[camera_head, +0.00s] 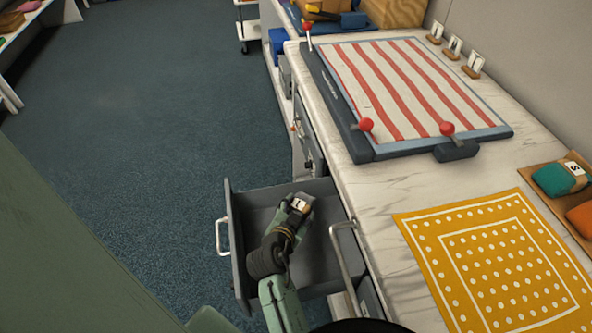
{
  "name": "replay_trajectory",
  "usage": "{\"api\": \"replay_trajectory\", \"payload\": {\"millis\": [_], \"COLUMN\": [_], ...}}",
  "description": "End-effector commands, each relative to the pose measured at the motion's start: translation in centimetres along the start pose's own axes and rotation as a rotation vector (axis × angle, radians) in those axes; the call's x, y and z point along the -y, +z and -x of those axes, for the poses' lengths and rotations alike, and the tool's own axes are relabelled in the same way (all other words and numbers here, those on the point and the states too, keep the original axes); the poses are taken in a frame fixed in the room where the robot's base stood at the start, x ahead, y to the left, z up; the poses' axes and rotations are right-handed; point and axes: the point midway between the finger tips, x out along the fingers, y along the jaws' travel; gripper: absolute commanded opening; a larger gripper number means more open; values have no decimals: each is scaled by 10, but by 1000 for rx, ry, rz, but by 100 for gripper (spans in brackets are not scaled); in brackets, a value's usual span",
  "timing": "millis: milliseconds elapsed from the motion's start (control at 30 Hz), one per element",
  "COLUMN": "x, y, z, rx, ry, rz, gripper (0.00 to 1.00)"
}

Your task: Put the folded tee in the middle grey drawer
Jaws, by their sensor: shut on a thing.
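A grey drawer (238,240) stands pulled out from the counter, with its metal handle (221,237) on the left. I cannot tell from this view alone whether it is the middle one. My gripper (291,222) is over the open drawer, pointing away from me. It is shut on the folded tee (305,198), a small greyish-green bundle with a white label. The tee shows within the drawer's outline, but I cannot tell whether it touches the drawer floor. My gripper and arm hide part of the tee and of the drawer's inside.
Another metal handle (345,252) juts out close to the right of my arm. The marble counter (376,205) carries a yellow dotted cloth (490,262), a red-striped cloth (420,85) on a board, and a tray with a teal bundle (562,179) and an orange bundle (583,217). Blue carpet (150,110) is clear on the left.

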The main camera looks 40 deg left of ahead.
Motion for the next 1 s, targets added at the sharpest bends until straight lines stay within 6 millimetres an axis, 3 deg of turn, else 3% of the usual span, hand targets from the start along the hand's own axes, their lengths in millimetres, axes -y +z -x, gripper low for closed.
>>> {"api": "replay_trajectory", "payload": {"millis": [100, 533, 1000], "x": [-8, -25, -29], "y": [19, 63, 73], "z": [-10, -35, -41], "rx": [4, 2, 1], "ry": [2, -1, -1], "rz": [5, 5, 0], "gripper": [24, 24, 24]}}
